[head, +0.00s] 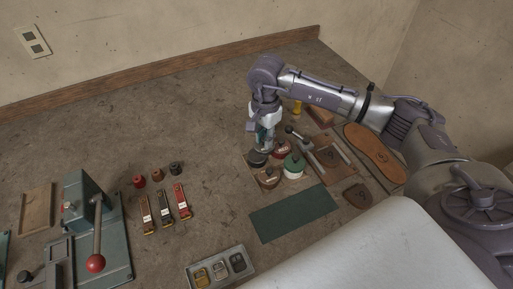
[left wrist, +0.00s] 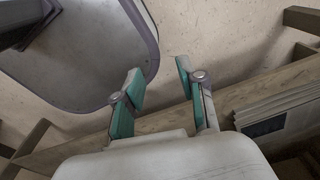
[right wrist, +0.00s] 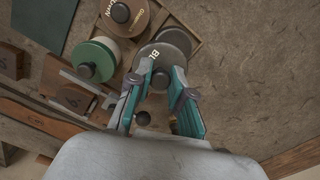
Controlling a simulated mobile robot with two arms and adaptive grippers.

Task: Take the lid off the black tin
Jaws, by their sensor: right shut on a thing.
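The black tin (head: 256,159) stands at the left corner of a group of round tins in the head view. In the right wrist view its round black lid (right wrist: 174,42) carries pale letters, partly covered by a finger. My right gripper (right wrist: 162,78) comes down over it and is shut on the lid's dark knob. My left gripper (left wrist: 157,88) is open and empty, away from the tins, and is outside the head view.
The green tin (head: 294,165), brown tin (head: 268,178) and red tin (head: 280,149) stand close beside the black one. A green mat (head: 292,213) lies in front. A lever tool (head: 305,142) stands close on the right.

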